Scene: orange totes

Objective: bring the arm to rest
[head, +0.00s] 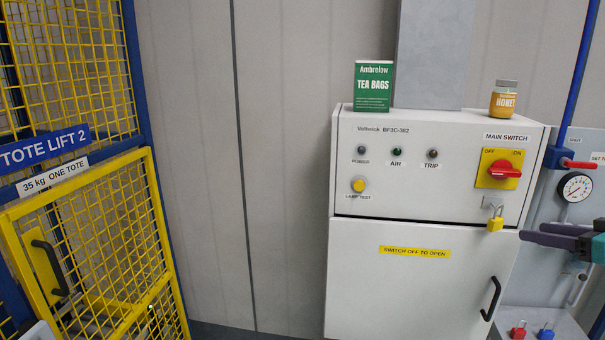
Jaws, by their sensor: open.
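My gripper (535,233) reaches in from the right edge of the head view. Its two dark fingers point left, apart from each other, with nothing seen between them. The fingertips appear just right of a yellow padlock (495,224) on the cabinet; I cannot tell the gap in depth. A teal and purple part of my arm shows behind the fingers at the picture's edge. The rest of the arm is out of view.
A grey cabinet (400,285) carries a red main switch (501,169). A tea box (373,87) and honey jar (504,98) stand on top. Right are a gauge (575,187) and red-handled valve (580,164). A yellow mesh gate (100,235) stands left.

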